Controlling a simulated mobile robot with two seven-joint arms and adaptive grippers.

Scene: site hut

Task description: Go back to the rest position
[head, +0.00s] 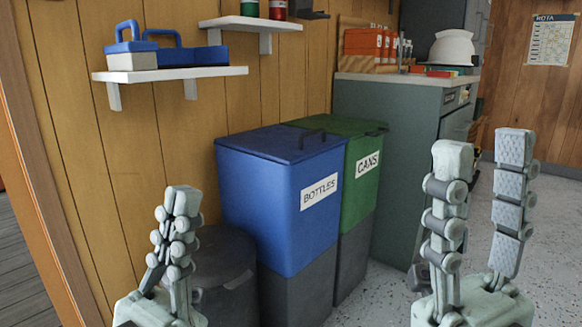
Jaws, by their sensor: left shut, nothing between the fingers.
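My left gripper (178,200) is at the lower left of the head view, pointing up, with its fingers together and nothing between them. It stands in front of the wood wall and a dark round bin. My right gripper (484,160) is at the lower right, pointing up, with its two fingers wide apart and nothing between them. Both grippers are clear of the bins and cabinet in the picture.
A blue bin (265,200) labelled BOTTLES and a green bin (366,180) labelled CANS stand against the wall. The dark round bin (228,265) is beside them. A grey cabinet (395,130) and a shelf (170,73) are behind. Speckled floor (385,295) is open at right.

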